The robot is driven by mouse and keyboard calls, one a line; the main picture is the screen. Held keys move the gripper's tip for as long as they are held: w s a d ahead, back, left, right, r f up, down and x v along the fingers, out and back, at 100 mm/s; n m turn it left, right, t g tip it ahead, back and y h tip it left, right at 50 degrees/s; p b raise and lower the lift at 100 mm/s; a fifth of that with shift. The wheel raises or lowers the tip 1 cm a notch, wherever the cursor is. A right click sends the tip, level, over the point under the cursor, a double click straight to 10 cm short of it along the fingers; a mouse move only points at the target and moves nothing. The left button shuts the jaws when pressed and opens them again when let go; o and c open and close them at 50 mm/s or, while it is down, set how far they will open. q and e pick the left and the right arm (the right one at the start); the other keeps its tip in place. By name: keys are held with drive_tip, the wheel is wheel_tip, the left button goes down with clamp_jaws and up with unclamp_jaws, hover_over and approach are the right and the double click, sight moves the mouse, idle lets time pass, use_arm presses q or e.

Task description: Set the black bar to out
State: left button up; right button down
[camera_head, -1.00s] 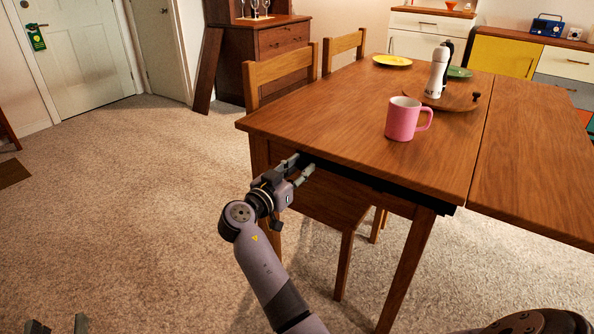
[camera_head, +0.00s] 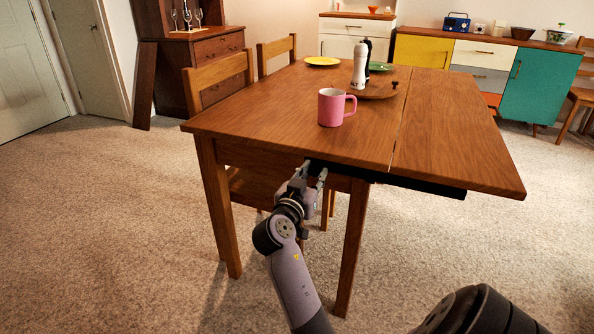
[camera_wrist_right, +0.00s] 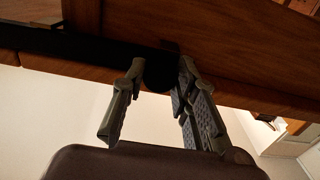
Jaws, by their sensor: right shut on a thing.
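The black bar (camera_head: 425,184) runs level along the underside of the wooden table's (camera_head: 285,115) front edge. It reaches to the right past the seam, under the table's right leaf (camera_head: 455,135). My right gripper (camera_head: 315,168) is at the bar's left end. In the right wrist view, the bar (camera_wrist_right: 85,46) crosses the upper left. There, my right gripper's fingers (camera_wrist_right: 155,85) stand on both sides of a dark rounded part at the bar, shut on it. The fingers hide some of this part. My left gripper is not in view.
A pink mug (camera_head: 331,107) stands near the table's front edge. A white bottle (camera_head: 360,66) stands on a round wooden board (camera_head: 378,91) farther back. Two chairs (camera_head: 222,85) are at the table's left side.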

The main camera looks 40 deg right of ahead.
drive_tip(key=shift+s+d, duration=0.1)
drive_tip(key=shift+s, duration=0.15)
drive_tip(key=c, duration=1.3)
unclamp_jaws()
drive_tip(key=shift+s+d, duration=0.1)
drive_tip(key=shift+s, duration=0.05)
drive_tip(key=shift+s+a, duration=0.1)
drive_tip(key=shift+a, duration=0.5)
drive_tip(key=v, duration=0.6)
drive_tip(key=shift+s+a, duration=0.15)
drive_tip(key=shift+a, duration=0.05)
